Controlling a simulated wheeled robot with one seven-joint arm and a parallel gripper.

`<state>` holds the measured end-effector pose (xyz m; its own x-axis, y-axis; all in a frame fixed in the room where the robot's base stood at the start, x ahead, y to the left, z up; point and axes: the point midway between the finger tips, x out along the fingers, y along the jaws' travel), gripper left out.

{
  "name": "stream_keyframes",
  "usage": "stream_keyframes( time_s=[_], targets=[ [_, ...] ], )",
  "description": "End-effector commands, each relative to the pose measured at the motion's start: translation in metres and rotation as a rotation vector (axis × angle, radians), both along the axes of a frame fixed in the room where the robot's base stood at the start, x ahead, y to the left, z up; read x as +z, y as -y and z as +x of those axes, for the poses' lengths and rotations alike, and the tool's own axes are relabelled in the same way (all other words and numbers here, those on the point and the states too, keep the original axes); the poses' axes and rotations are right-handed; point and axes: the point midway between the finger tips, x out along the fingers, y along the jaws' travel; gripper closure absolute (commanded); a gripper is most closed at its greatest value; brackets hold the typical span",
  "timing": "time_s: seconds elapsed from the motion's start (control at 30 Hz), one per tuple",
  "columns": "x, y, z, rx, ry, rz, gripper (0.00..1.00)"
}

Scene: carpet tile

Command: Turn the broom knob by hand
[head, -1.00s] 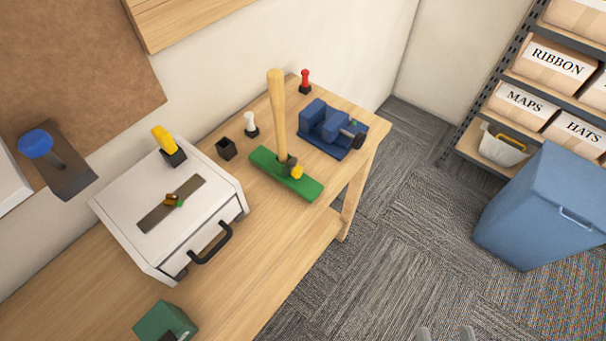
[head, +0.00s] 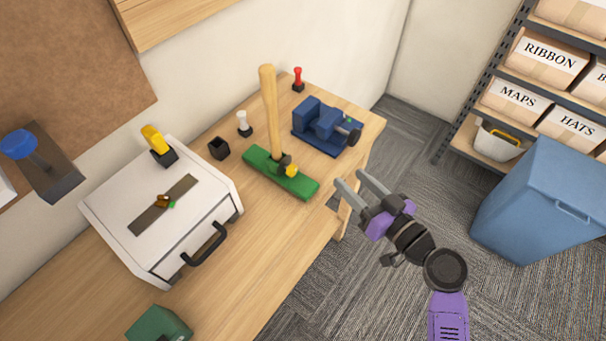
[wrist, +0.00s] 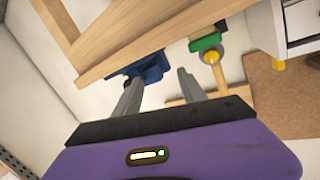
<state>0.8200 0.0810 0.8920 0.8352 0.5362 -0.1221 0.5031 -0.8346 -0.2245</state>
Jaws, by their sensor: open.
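The broom stands on the wooden workbench, with a green base (head: 262,168) and an upright wooden handle (head: 270,110). Its yellow knob (head: 291,171) sits on the front side of the base, by the foot of the handle. In the wrist view the green base (wrist: 205,42) and the yellow knob (wrist: 211,57) show beyond the right finger. My gripper (head: 359,184) is open and empty, to the right of the knob and off the bench's front edge. Nothing is between its fingers, and it is apart from the broom.
A blue vise (head: 326,126) stands right of the broom. A white case (head: 110,210) with a black handle lies on the left of the bench (head: 270,250). A blue bin (head: 535,205) and a shelf of boxes (head: 515,99) stand at the right.

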Motion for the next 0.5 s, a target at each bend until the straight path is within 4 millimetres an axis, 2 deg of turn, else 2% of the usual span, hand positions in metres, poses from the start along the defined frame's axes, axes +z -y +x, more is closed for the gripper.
stream_keyframes(
  time_s=[0.07, 0.2, 0.33, 0.5],
  targets=[
    [0.008, -0.019, 0.002, 0.116, 0.055, 0.0, 0.51],
    [0.009, -0.045, -0.02, 0.269, 0.14, -0.011, 0.51],
    [0.014, -0.056, -0.033, 0.34, 0.217, -0.049, 0.51],
    [0.015, -0.063, -0.031, 0.354, 0.248, -0.086, 0.51]
  ],
)
